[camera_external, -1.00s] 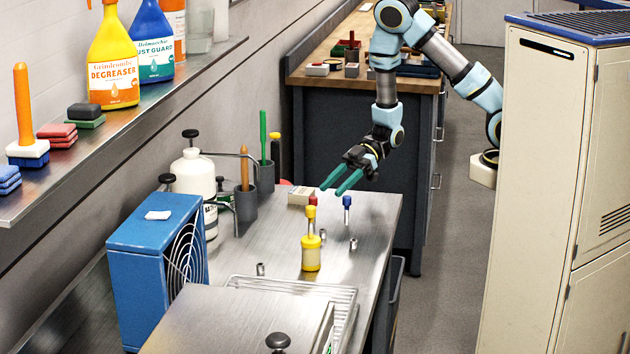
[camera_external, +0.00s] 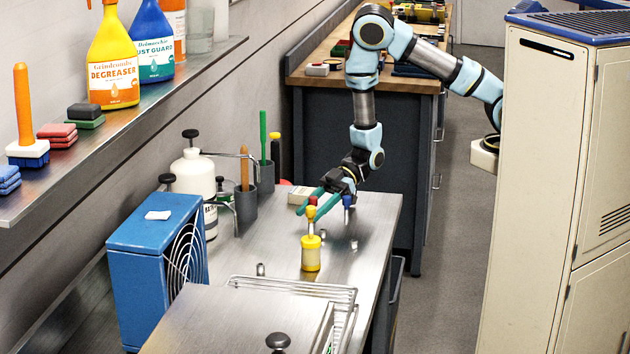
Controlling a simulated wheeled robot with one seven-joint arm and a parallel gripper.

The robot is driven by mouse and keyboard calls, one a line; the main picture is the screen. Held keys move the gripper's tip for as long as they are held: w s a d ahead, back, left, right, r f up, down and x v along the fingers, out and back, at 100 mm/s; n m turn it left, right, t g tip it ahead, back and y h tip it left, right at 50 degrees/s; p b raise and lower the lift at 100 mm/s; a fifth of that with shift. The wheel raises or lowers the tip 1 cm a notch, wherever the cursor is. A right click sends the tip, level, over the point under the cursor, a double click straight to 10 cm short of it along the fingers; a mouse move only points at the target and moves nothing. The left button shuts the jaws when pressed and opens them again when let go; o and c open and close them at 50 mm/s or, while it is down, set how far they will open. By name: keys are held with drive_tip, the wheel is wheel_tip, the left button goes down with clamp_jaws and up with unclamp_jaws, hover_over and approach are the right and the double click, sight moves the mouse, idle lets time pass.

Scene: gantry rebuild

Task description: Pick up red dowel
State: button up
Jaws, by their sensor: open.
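The red dowel (camera_external: 312,200) shows only as a small red top on the steel bench, behind a yellow-topped peg (camera_external: 311,212) that stands in a yellow holder (camera_external: 311,257). Its lower part is hidden. My gripper (camera_external: 306,213) has teal fingers, open and angled down to the left. In the picture the red top lies between the two fingers. I cannot tell from this view whether either finger touches it.
A blue-topped peg (camera_external: 347,203) stands close right of the fingers. Small metal cylinders (camera_external: 260,269) sit on the bench (camera_external: 375,222). A pale block (camera_external: 298,195) lies behind. A wire rack (camera_external: 300,285), blue fan box (camera_external: 150,245) and grey cups (camera_external: 265,177) stand around.

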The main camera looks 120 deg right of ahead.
clamp_jaws()
idle(0.8)
